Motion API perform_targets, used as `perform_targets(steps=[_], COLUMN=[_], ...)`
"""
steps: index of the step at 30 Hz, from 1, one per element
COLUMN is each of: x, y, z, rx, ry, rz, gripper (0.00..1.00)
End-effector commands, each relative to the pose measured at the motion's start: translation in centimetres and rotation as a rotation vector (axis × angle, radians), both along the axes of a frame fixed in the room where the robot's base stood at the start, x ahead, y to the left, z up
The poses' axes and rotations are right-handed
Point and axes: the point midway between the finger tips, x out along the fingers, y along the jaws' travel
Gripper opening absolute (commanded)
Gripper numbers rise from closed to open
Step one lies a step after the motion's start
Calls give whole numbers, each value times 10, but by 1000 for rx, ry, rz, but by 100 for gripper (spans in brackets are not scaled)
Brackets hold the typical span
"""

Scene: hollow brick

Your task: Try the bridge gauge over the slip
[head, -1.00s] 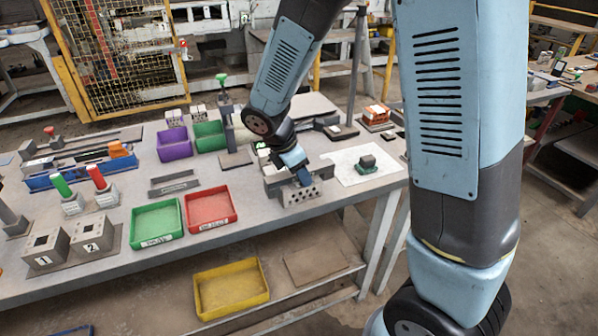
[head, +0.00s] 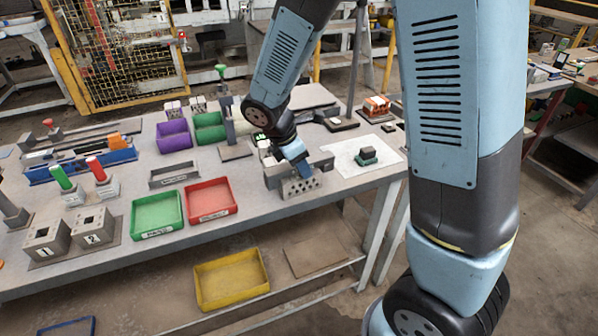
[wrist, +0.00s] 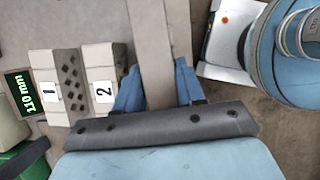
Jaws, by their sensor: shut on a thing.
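My gripper (wrist: 157,88) shows in the wrist view with its two blue fingers on either side of a grey bar (wrist: 155,40), shut on it. The bar runs away from the fingers; I cannot tell for certain whether it is the bridge gauge. In the head view my gripper (head: 306,172) is low over a grey block with round holes (head: 300,187); whether they touch is unclear. The wrist view shows pale blocks marked 1 (wrist: 45,88) and 2 (wrist: 103,88) left of the fingers, with a dark-studded strip between. I cannot pick out the slip for certain.
A small dark block on a green base (head: 368,157) sits on a white sheet (head: 345,165) to the right. Green (head: 157,232) and red (head: 212,217) trays stand front left. A display reading 110 mm (wrist: 25,90) is left of the numbered blocks.

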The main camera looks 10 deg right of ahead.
Motion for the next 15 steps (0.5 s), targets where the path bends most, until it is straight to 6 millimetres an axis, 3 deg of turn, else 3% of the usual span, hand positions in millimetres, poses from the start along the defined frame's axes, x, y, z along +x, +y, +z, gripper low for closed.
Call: perform_targets(steps=[15], x=[1], y=[0], z=[15], rx=[1], ry=[-2], rz=[-1], gripper=[0])
